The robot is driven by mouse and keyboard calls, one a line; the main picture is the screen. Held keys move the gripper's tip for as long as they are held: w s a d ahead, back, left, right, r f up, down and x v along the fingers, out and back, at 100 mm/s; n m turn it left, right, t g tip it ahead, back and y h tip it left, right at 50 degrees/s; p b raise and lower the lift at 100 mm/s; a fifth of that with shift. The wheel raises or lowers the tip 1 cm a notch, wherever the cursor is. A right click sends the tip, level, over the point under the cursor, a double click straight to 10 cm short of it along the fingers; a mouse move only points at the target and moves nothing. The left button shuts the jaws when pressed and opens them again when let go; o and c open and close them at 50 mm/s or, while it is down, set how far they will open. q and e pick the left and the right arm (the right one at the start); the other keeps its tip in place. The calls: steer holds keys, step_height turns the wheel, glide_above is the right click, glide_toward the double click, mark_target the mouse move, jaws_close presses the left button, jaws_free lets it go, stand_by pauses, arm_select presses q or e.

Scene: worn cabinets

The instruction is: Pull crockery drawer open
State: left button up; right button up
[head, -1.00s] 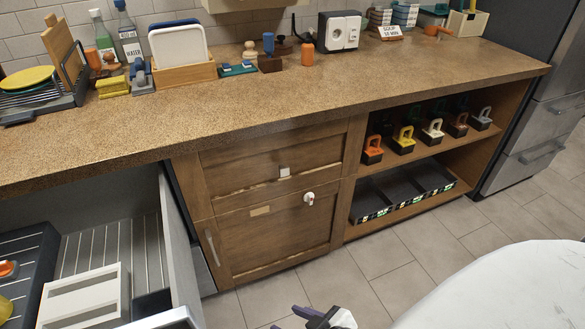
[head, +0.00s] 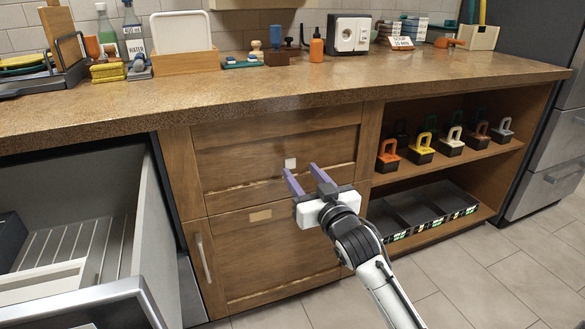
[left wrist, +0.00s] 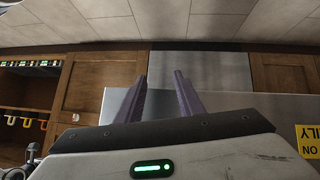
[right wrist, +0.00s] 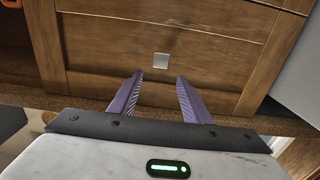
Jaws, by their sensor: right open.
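A wooden drawer front (head: 275,150) with a small pale square (head: 291,163) is in the middle of the head view, under the counter; it looks closed. No readable label says which front is the crockery drawer. My right gripper (head: 303,180) is open and empty in front of it, fingers pointing toward the square. In the right wrist view, the pale square (right wrist: 161,60) lies beyond and between the open fingertips (right wrist: 158,76), apart from them. My left gripper (left wrist: 163,75) is open and empty in the left wrist view; the head view does not show it.
A grey drawer (head: 150,225) stands open at left. Open shelves (head: 460,165) with padlock-like items are at right. Several objects stand on the countertop (head: 250,90) above.

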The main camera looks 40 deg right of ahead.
mark_target(291, 159)
steer(key=b+x, duration=0.1)
steer(key=x, duration=0.6)
jaws_close()
